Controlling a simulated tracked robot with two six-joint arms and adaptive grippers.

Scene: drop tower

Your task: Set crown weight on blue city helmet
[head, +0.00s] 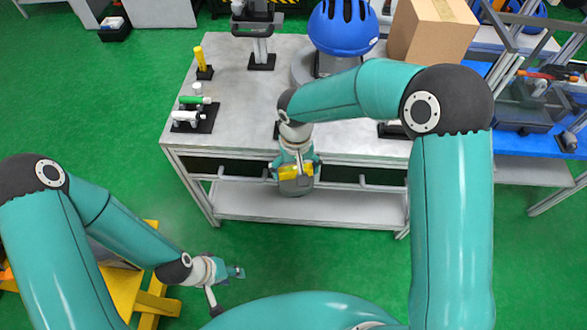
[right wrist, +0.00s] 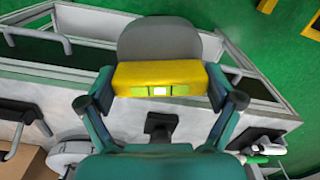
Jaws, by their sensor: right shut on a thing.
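The blue city helmet (head: 342,28) sits on a round grey stand at the back of the table, top centre of the head view. My right gripper (head: 296,172) is shut on a grey, rounded piece with a yellow bar, which looks like the crown weight (head: 298,187). It holds the piece in front of the table's near edge, well apart from the helmet. In the right wrist view the weight's yellow bar (right wrist: 160,80) lies between the two fingers, with the grey part beyond it. My left gripper (head: 236,272) is low over the green floor; its finger opening is too small to tell.
The metal table (head: 245,115) has a lower shelf and a front rail. A yellow post (head: 201,60), a green-and-white cylinder (head: 194,100) and a black clamp stand (head: 262,60) are on its left part. A cardboard box (head: 430,30) stands right of the helmet.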

